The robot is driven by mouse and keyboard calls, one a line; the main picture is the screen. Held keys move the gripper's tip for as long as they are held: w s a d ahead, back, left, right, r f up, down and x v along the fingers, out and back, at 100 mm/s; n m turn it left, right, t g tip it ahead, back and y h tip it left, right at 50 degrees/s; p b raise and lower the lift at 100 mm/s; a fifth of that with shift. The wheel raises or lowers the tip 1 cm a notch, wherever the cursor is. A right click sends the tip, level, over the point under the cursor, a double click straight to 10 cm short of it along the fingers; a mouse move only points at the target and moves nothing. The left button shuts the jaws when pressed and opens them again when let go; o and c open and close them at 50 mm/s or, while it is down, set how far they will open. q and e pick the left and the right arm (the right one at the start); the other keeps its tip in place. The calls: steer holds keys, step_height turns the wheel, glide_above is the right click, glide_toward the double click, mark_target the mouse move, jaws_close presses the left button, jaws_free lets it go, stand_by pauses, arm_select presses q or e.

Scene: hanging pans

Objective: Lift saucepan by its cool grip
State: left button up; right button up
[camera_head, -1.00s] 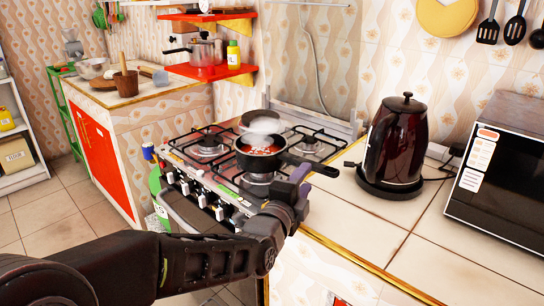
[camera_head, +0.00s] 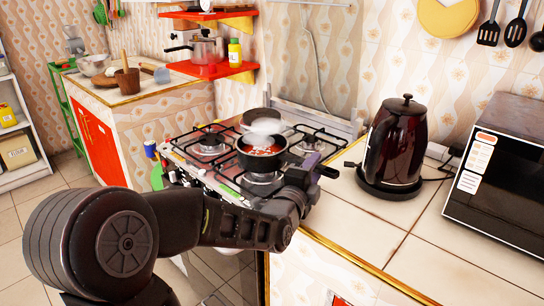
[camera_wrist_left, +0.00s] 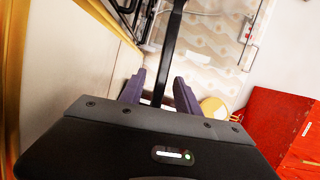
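The dark saucepan (camera_head: 262,160) sits upright on the stove's front right burner, with red food inside and steam above it. Its black handle points right toward the counter; the handle's end (camera_head: 329,172) shows just past my gripper. My left gripper (camera_head: 308,166) is at the handle, in front of the pan's right side, and hides part of the handle. In the left wrist view the black handle (camera_wrist_left: 168,45) runs between the two purple fingers of the left gripper (camera_wrist_left: 159,78). The fingers are apart, with a gap on each side of the handle. My right gripper is not in view.
The gas stove (camera_head: 215,165) holds another pan (camera_head: 262,118) behind the saucepan. A dark red kettle (camera_head: 396,145) stands on the counter at right, with a microwave (camera_head: 497,170) beyond it. Bare counter (camera_head: 365,215) lies right of the handle. A red shelf (camera_head: 212,71) is at the back.

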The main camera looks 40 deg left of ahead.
arm_select(q)
steer(key=shift+x, duration=0.9)
jaws_close()
stand_by(1.0)
steer(key=shift+r, duration=0.15)
